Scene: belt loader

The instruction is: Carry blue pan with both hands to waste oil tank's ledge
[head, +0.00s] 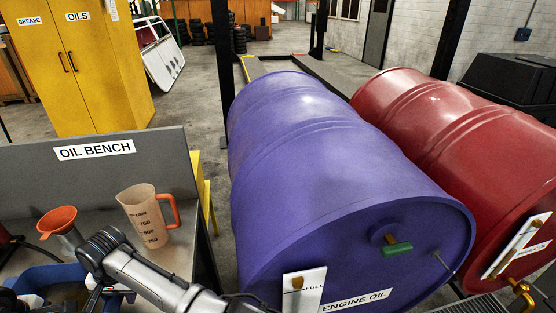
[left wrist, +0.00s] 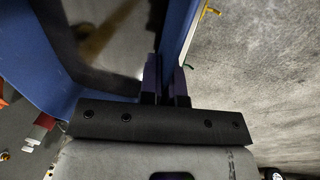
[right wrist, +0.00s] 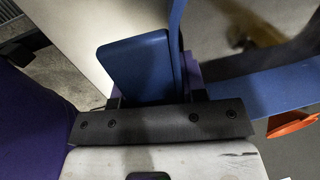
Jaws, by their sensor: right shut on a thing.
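The blue pan (head: 45,278) is at the lower left in the head view, partly behind my right arm. Its blue wall and dark inside show in the left wrist view (left wrist: 55,65). My left gripper (left wrist: 166,85) has its fingers closed around a thin part of that wall. My right gripper (right wrist: 170,88) is shut on the pan beside a blue tab, with the pan's rim (right wrist: 285,85) running to the right.
A purple drum labelled engine oil (head: 330,170) lies just right of my right arm. A red drum (head: 450,130) lies beyond it. The oil bench (head: 215,262) holds a measuring jug (head: 148,212) and an orange funnel (head: 58,220). A yellow cabinet (head: 95,75) stands behind.

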